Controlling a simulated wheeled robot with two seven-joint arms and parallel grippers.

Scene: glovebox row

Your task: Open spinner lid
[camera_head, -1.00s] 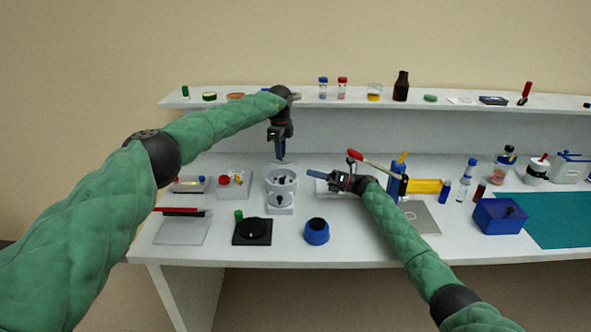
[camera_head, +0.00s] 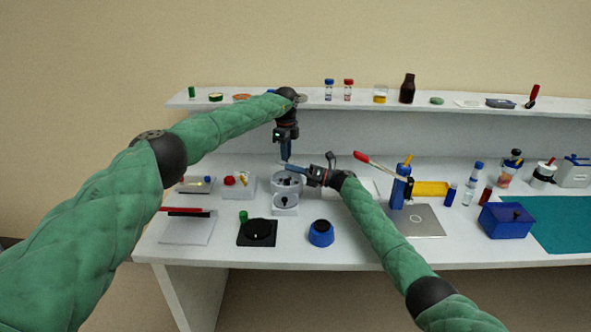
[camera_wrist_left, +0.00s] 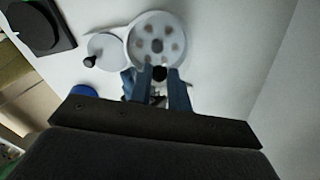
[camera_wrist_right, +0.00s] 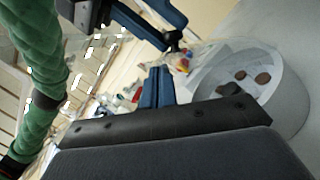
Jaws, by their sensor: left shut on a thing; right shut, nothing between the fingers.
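The spinner (camera_head: 287,180) is a round white bowl at the centre left of the table, with a small front panel and dark knob (camera_head: 284,199). Its rotor with several dark spots shows in the left wrist view (camera_wrist_left: 157,40) and the bowl in the right wrist view (camera_wrist_right: 290,98). My left gripper (camera_head: 286,159) points down above the spinner, shut on a small dark knob (camera_wrist_left: 159,73). A clear, thin lid (camera_wrist_right: 207,52) seems to hang there, tilted, over the bowl. My right gripper (camera_head: 285,167) is shut and empty, its tips beside the lid above the bowl.
A white box with a red knob (camera_head: 238,182) stands left of the spinner. A red-handled lever (camera_head: 372,163) and blue stand are at right. The shelf (camera_head: 300,104) runs behind.

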